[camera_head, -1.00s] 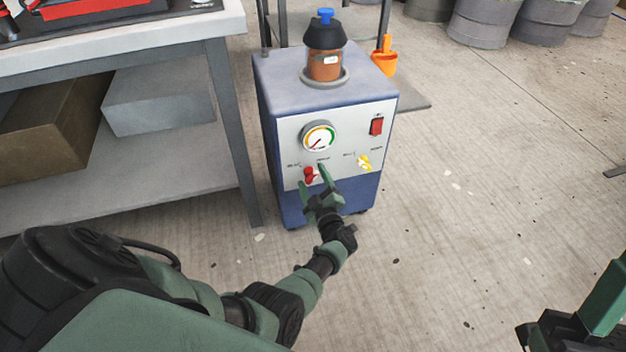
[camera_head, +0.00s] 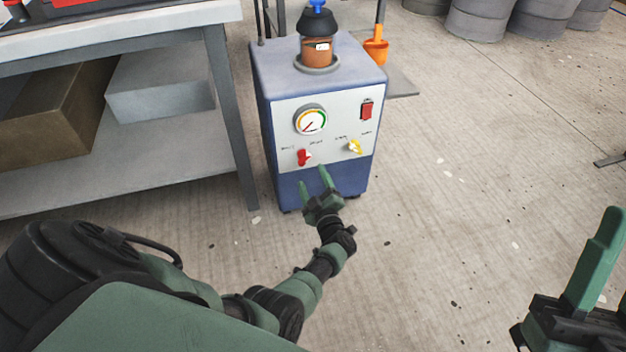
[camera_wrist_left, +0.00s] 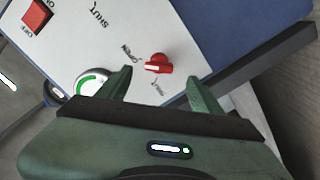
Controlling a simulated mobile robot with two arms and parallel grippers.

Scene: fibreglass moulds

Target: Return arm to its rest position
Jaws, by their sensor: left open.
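My left gripper (camera_head: 315,183) is open and empty in front of the lower blue part of the vacuum-pump-like cabinet (camera_head: 325,182). Its two green fingers point up toward the panel, apart from it. The red knob (camera_head: 304,157) sits just above the fingertips in the head view. In the left wrist view the red knob (camera_wrist_left: 158,64) shows beyond and between the open fingers (camera_wrist_left: 160,85), not held. My right gripper (camera_head: 585,285) shows in part at the lower right edge, with one green finger upright; its opening cannot be judged.
Grey drums (camera_head: 480,18) stand at the back right. The floor (camera_head: 470,220) between is clear.

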